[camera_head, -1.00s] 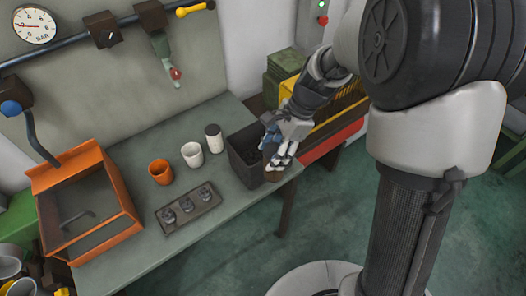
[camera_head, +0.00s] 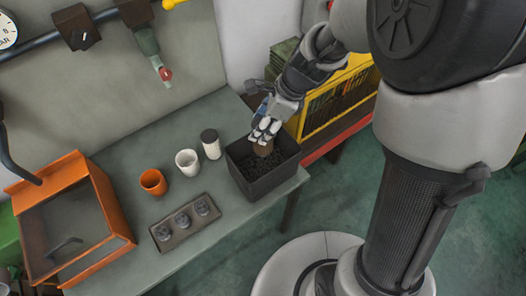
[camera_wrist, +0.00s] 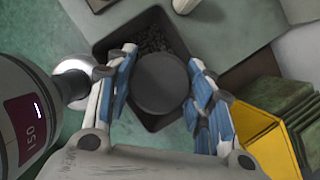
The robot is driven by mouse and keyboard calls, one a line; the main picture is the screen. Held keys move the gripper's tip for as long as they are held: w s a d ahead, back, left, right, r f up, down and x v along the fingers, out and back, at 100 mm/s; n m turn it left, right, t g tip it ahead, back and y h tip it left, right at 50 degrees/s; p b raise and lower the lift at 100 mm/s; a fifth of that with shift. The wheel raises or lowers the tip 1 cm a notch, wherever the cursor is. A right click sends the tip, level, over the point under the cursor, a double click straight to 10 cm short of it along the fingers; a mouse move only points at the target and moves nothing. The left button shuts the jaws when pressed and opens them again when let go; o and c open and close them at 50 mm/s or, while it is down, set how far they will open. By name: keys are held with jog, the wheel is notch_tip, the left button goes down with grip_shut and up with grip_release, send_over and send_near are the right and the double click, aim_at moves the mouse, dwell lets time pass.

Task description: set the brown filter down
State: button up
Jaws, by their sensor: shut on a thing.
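The brown filter (camera_head: 263,148) is held in my gripper (camera_head: 266,133), whose fingers are closed around it. In the head view it is over the dark bin (camera_head: 268,186), which holds dark granular stuff. In the wrist view the filter's round dark grey top (camera_wrist: 160,83) sits between the two blue-padded fingers, with the bin (camera_wrist: 113,43) behind and below it. I cannot tell whether the filter's lower end touches the contents.
On the bench (camera_head: 150,218) stand an orange cup (camera_head: 153,181), a white cup (camera_head: 187,162) and a dark-topped white cylinder (camera_head: 211,146). An orange box (camera_head: 75,208) is at left, a yellow crate (camera_head: 340,88) behind right.

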aim_at(263, 149)
notch_tip(263, 149, down, 12)
jog(key=b, duration=0.4)
jog(key=shift+w, duration=0.1)
jog(key=shift+f, duration=0.1)
jog(key=shift+f+b, duration=0.15)
jog(key=shift+b, duration=0.15)
jog(key=o, duration=1.5)
jog(key=shift+o, duration=0.2)
